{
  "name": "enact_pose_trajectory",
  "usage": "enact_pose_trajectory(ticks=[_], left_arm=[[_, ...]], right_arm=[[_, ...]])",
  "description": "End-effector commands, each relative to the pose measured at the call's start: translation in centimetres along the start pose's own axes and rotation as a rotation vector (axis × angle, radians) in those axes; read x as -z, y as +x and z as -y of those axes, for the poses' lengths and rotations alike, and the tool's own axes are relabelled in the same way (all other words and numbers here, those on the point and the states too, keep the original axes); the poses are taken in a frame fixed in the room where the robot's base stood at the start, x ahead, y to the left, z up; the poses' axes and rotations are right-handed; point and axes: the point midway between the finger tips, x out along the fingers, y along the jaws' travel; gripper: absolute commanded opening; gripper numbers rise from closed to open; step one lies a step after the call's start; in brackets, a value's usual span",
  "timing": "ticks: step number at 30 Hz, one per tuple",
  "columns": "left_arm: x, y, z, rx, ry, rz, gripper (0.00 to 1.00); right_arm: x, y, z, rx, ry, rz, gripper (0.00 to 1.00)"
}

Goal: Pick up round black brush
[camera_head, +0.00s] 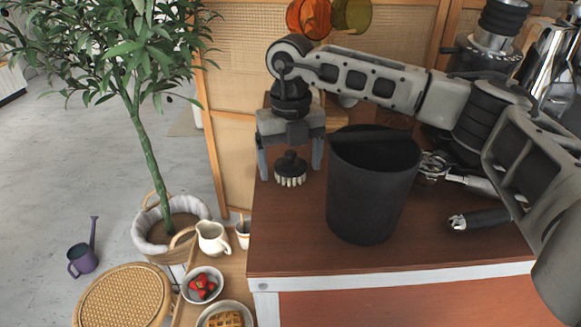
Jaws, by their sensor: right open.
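The round black brush (291,167) stands on the brown counter with its pale bristles down, near the counter's left edge. My right gripper (290,163) points down over the brush, with one finger on each side of it. The jaws are open and gaps show between the fingers and the brush. Whether the fingertips touch the counter I cannot tell. My left gripper is not in view.
A black bin (370,190) stands on the counter (290,235) just right of my right gripper, under my forearm. Metal utensils lie farther right. A lower table with a bowl of strawberries (203,284) and a cream pitcher (212,238) is at the left.

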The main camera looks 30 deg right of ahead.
Motion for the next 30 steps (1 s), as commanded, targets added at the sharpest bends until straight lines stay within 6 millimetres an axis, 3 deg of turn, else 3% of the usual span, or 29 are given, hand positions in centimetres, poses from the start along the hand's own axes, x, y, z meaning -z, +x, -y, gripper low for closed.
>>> enact_pose_trajectory(ticks=[2, 6, 7, 17, 30], left_arm=[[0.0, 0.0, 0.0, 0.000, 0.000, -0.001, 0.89], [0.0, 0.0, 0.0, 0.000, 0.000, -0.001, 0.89], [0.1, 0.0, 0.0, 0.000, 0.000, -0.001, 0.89], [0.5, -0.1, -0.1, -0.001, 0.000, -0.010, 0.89], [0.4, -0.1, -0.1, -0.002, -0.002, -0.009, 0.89]], right_arm=[[0.0, 0.0, 0.0, 0.000, 0.000, 0.000, 0.78], [0.0, -0.1, 0.0, 0.000, 0.000, 0.000, 0.39], [0.0, -0.1, 0.0, 0.000, 0.000, 0.000, 0.35], [-0.1, -0.6, 0.0, -0.001, 0.000, 0.003, 0.35], [-0.1, -8.4, -0.1, -0.002, -0.001, 0.003, 0.35]])
